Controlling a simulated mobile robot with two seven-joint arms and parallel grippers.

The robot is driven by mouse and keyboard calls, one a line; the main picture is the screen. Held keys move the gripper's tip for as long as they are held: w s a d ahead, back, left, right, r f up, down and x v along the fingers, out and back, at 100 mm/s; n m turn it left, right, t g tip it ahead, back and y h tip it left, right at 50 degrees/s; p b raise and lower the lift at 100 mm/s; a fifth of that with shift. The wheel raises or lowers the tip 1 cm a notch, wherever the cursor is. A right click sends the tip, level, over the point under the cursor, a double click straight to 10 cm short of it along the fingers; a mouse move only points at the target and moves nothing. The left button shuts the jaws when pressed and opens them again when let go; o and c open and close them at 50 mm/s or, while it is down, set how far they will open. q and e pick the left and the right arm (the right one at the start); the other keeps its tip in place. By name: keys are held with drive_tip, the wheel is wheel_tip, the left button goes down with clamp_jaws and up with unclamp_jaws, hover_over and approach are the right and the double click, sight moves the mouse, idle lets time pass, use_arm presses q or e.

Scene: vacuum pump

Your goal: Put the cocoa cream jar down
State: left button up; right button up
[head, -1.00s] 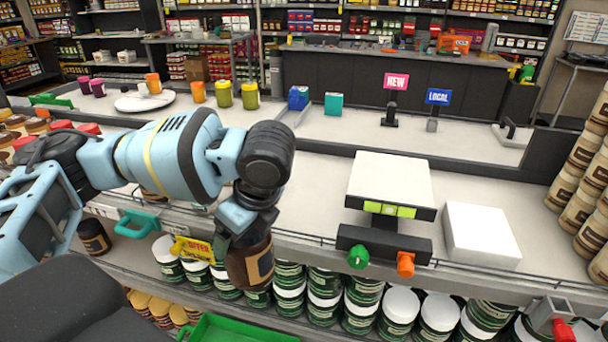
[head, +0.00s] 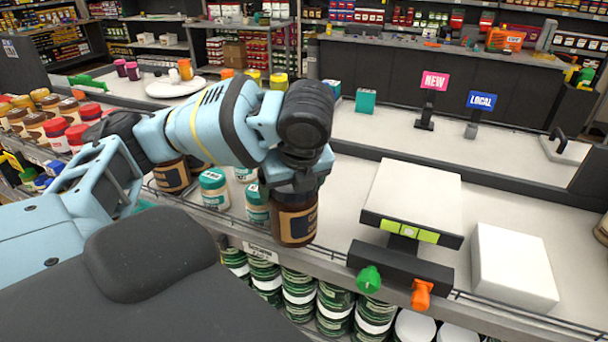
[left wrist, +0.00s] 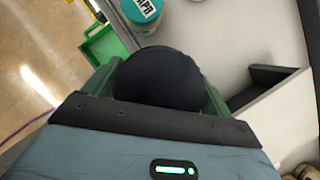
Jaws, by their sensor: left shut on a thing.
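The cocoa cream jar (head: 296,219) is a dark brown jar with a tan-edged label. It is upright in my left gripper (head: 293,182), which is shut on it from above. In the head view it shows at the front edge of the counter, left of the scale; I cannot tell whether its base touches the surface. In the left wrist view its round dark lid (left wrist: 158,77) sits between the fingers (left wrist: 160,95) and hides the rest of it. My right gripper is not in view.
Teal-lidded jars (head: 214,188) stand just left of the held jar, with another brown jar (head: 172,176) beyond them. The scale (head: 412,205) and a white box (head: 512,268) stand to the right. Bare counter (head: 345,195) lies between jar and scale. Green-labelled jars (head: 300,300) fill the shelf below.

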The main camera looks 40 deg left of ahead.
use_arm(q)
drive_tip(key=w+a, duration=0.2)
drive_tip(key=w, duration=0.4)
drive_tip(key=w+a+f, duration=0.1)
drive_tip(key=w+a, duration=0.2)
drive_tip(key=w, duration=0.4)
drive_tip(key=shift+a, duration=0.35)
drive_tip(key=shift+s+f, duration=0.1)
drive_tip(key=shift+f, duration=0.1)
drive_tip(key=shift+f, duration=1.65)
drive_tip(key=shift+f, duration=0.1)
drive_tip(key=o, duration=1.4)
drive_tip(key=shift+f, duration=0.1)
drive_tip(key=v, duration=1.2)
